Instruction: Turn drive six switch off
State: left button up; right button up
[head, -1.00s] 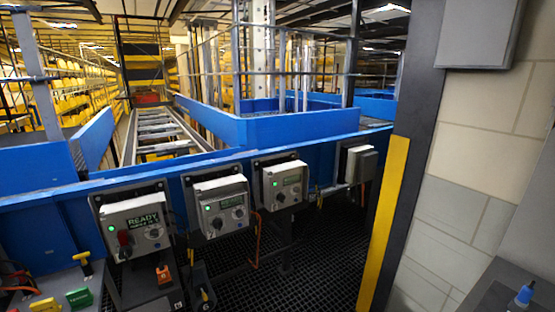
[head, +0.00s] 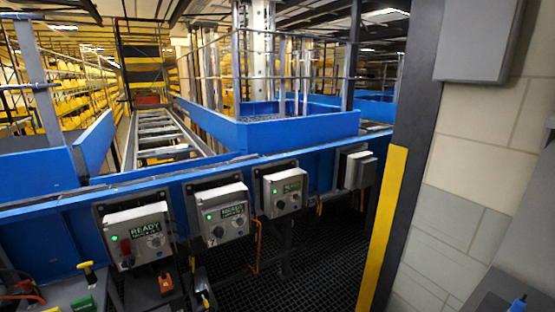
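Several grey switch boxes are mounted along the blue conveyor rail. The left box (head: 138,237) has a lit green lamp, a red handle and a display reading READY. The middle box (head: 222,213) has a green lamp, a small display and a dark round knob. The right box (head: 284,190) also has a green lamp, a display and knobs. A further grey box (head: 356,170) is turned side-on, so its face is hidden. The drive numbers are too small to read surely, so I cannot tell which box is drive six. Neither of my grippers is in view.
The blue rail (head: 180,180) runs across in front, with a roller conveyor (head: 166,135) behind it. A dark post with a yellow guard (head: 384,225) and a pale block wall (head: 465,190) stand at the right. Black grated floor (head: 325,250) lies open below the boxes.

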aim_at(128, 261)
jog(key=u, duration=1.25)
